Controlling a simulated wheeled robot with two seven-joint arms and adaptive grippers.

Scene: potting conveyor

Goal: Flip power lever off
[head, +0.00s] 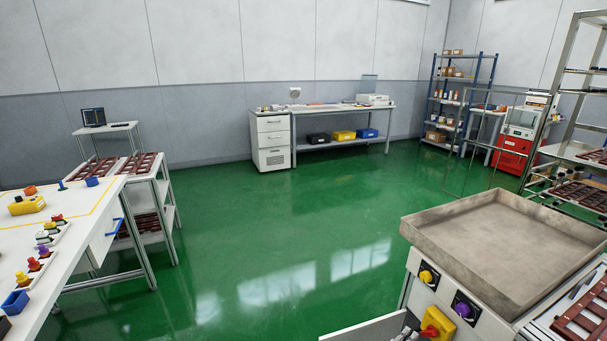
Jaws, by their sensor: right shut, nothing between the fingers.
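A yellow switch block with a red lever (431,330) shows at the bottom edge, on the front of the grey-white machine (445,290) at lower right. The lever's exact position is hard to tell, because the frame cuts it off. My right gripper (407,334) is at the bottom edge, just left of the switch block. It is shut and empty. I cannot tell whether it touches the lever. My left gripper is not in view.
A yellow knob (427,277) and a purple knob (463,310) sit on the machine front under a wide grey tray (500,235). A white workbench (70,235) with small parts stands at left. The green floor (290,240) between is clear.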

